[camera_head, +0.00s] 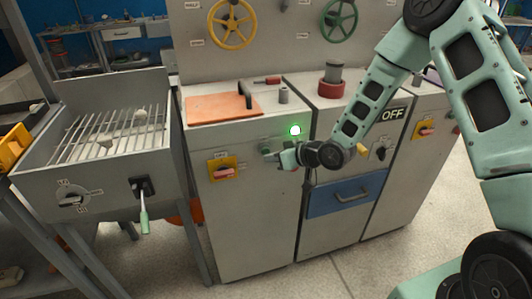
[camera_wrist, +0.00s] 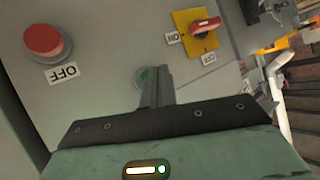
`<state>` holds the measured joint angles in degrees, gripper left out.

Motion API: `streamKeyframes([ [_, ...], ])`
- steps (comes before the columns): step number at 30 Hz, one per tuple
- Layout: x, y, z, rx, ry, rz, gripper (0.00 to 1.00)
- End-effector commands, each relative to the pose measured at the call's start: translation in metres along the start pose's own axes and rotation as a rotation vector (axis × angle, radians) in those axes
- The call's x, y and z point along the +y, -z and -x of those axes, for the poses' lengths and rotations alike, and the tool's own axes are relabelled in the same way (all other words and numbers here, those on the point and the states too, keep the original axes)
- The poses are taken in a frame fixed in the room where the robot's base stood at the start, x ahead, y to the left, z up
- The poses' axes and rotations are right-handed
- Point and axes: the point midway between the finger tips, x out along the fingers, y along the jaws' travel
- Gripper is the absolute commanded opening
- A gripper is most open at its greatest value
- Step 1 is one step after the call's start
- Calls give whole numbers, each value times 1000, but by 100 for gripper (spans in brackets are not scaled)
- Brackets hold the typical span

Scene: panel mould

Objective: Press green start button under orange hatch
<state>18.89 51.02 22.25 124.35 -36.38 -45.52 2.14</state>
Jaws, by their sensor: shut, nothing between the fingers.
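The orange hatch (camera_head: 222,107) lies flat and closed on top of the left grey cabinet, with a black handle at its right side. My gripper (camera_head: 268,154) is shut and empty at the upper front of that cabinet, below the hatch's level. In the wrist view a round green button (camera_wrist: 146,77) sits on the grey panel right at my shut fingertips (camera_wrist: 156,74), which partly cover it. I cannot tell whether they touch it or whether it is pushed in. A lit green light (camera_head: 295,131) glows just above my gripper in the head view.
A red button (camera_wrist: 44,40) labelled OFF and a red-and-yellow rotary switch (camera_wrist: 203,28) flank the green button; the switch also shows in the head view (camera_head: 223,168). A grill (camera_head: 105,130) stands left. A blue drawer (camera_head: 345,195) is below my arm.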

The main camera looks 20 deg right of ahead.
Motion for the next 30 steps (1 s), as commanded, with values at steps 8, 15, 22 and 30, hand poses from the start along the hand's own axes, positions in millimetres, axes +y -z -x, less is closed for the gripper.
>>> streamKeyframes([
  [8, 0, -1, 0, -1, 0, 0, 0],
  [15, -10, -11, 13, -3, 1, -1, 0],
  [22, -21, -22, 28, -2, 1, 0, 0],
  [30, -26, -26, 35, -1, 0, 0, 0],
])
